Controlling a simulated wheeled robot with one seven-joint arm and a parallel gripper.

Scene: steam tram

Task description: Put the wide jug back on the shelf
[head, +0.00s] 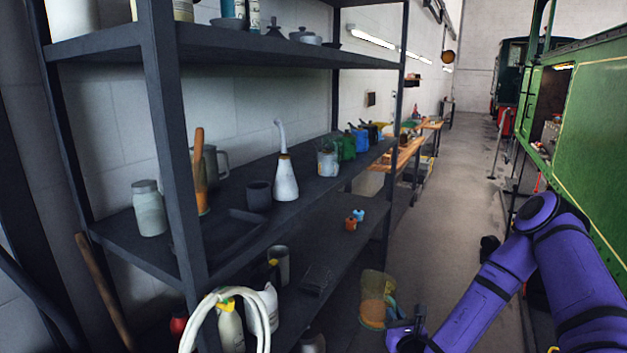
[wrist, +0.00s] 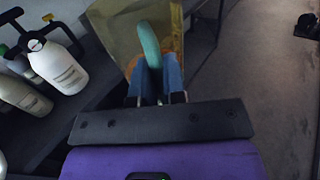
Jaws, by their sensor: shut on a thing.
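The wide jug (head: 374,308) is a yellowish, see-through vessel, brownish lower down, at the lower right end of the shelf unit (head: 190,215) in the head view. My gripper (head: 404,322) is right beside it. In the wrist view, the jug (wrist: 118,28) is straight ahead, partly cut off by the top edge. Its green handle (wrist: 148,42) stands between the blue fingers of my gripper (wrist: 156,72), which is shut on it. I cannot tell whether the jug's base touches anything.
The middle shelf holds a white oil can (head: 285,180), a grey jar (head: 148,208) and several other containers. Below are a sprayer bottle (head: 230,325) and a pale hose loop (head: 205,315). A green tram (head: 590,130) stands at the right. The aisle floor (head: 440,210) is mostly clear.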

